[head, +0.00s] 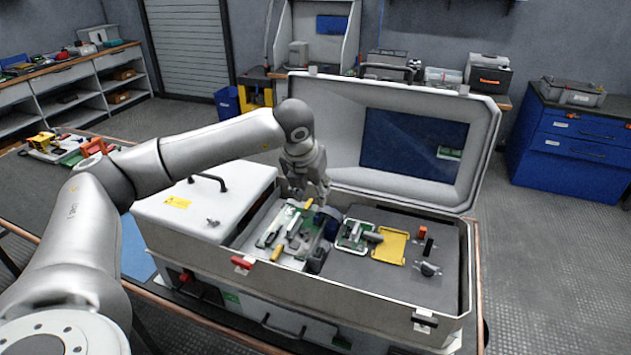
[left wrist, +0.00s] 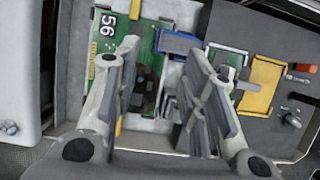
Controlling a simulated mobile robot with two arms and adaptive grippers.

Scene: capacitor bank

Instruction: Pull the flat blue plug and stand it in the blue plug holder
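My left gripper (head: 311,190) points down over the green circuit board area inside the open case. In the left wrist view its two fingers (left wrist: 163,62) are spread apart, with nothing visible held between them. A dark blue piece (head: 328,221) sits in the case just below and right of the gripper. In the left wrist view a blue, flat-looking piece (left wrist: 179,43) lies beyond the fingers, partly hidden by the right one. I cannot tell whether this blue is the plug or the holder. My right gripper is not in view.
A yellow tray (head: 389,246), a white-framed green board (head: 355,236) and an orange-topped part (head: 422,233) stand to the right. The raised case lid (head: 340,120) is behind; a white box (head: 200,205) is at left.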

